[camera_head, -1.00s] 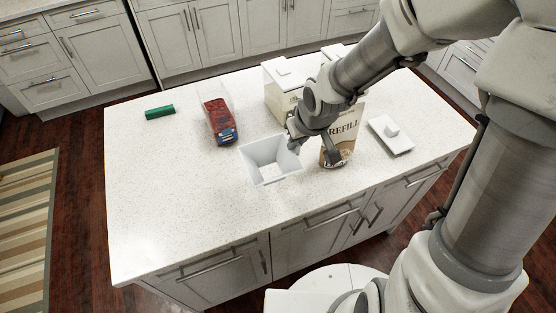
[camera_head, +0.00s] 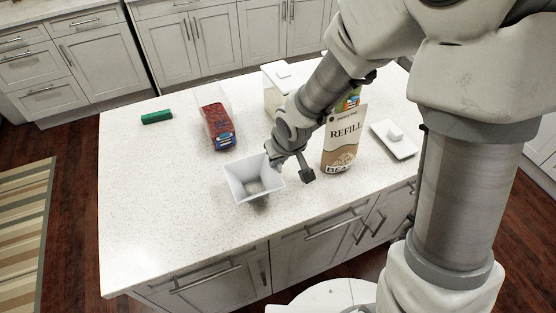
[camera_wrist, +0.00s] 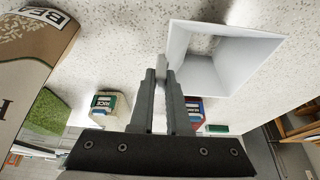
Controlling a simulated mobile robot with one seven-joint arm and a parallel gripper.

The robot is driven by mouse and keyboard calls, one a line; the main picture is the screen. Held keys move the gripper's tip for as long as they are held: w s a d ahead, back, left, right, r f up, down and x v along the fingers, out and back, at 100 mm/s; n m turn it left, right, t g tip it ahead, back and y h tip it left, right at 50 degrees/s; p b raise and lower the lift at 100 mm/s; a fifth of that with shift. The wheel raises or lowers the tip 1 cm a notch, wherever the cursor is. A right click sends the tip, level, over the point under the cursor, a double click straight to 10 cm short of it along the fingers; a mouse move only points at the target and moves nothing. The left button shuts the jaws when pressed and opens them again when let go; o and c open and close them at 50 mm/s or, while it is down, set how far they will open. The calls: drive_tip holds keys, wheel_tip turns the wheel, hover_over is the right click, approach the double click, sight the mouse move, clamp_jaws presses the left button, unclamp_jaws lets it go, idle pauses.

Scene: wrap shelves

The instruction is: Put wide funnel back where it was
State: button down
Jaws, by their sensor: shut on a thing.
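The wide funnel (camera_head: 252,181) is a white, square, flared piece. It is at the front middle of the island in the head view, with its wide mouth facing up. My gripper (camera_head: 272,160) is at its back right edge. In the wrist view the gripper's two fingers (camera_wrist: 160,80) are shut on a pale tab at the side of the funnel (camera_wrist: 213,60). The funnel seems to be held just above the counter; the exact gap is hard to tell.
A REFILL bag (camera_head: 343,142) stands right of my gripper. A white lid (camera_head: 394,138) lies farther right. A white canister (camera_head: 276,92) stands behind my arm. A clear container with a red pack (camera_head: 216,120) and a green item (camera_head: 156,117) are at the back left. The front-left counter is clear.

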drive_tip(key=shift+f, duration=0.25)
drive_tip(key=c, duration=0.9)
unclamp_jaws()
drive_tip(key=shift+r, duration=0.1)
drive_tip(key=shift+r, duration=0.1)
drive_tip(key=shift+r, duration=0.2)
drive_tip(key=p+v, duration=0.5)
drive_tip(key=v, duration=0.6)
drive_tip(key=shift+s+r+p, duration=0.2)
drive_tip(key=shift+r+p, duration=0.15)
drive_tip(key=shift+p, duration=0.05)
